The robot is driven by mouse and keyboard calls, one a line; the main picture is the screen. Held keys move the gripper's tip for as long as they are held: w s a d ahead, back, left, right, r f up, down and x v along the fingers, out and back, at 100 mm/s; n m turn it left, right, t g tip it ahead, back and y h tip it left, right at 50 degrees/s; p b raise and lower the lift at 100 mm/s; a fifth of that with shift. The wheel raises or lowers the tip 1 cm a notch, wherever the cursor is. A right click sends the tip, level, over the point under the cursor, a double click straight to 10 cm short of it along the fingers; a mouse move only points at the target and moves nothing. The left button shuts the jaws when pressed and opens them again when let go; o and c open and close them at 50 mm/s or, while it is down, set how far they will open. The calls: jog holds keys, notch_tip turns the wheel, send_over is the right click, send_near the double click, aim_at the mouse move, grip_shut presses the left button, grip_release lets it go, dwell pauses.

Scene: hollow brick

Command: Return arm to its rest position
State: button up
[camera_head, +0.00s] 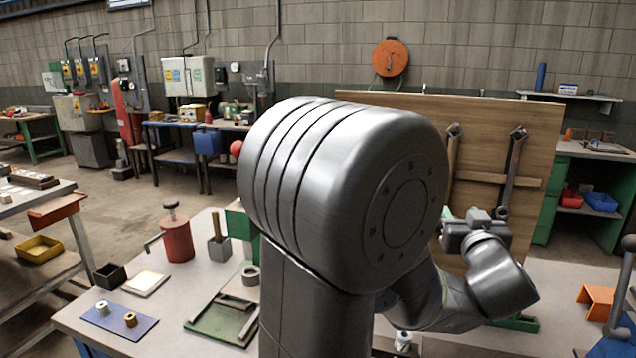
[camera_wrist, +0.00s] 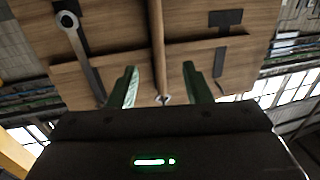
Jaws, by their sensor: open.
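My gripper (camera_wrist: 160,86) shows in the wrist view with its two green fingers spread apart and nothing between them. The fingers point toward an upright wooden board (camera_wrist: 115,35). In the head view, my arm fills the middle and right, bent, with its wrist in front of the wooden board (camera_head: 400,108). The fingers are mostly hidden there. A wrench (camera_head: 513,165) hangs on the board at the right; a wrench (camera_wrist: 80,45) also shows at the left in the wrist view.
An orange stand (camera_head: 597,302) is at the right. My arm hides the table's middle. Open floor (camera_head: 140,195) lies behind at left.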

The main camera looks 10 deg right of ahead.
jog(key=shift+w, duration=0.1)
jog(key=x, duration=0.8)
jog(key=p+x, duration=0.1)
jog(key=x, duration=0.3)
jog(key=shift+d+f, duration=0.3)
jog(key=shift+f, duration=0.1)
jog(key=shift+a+r, duration=0.1)
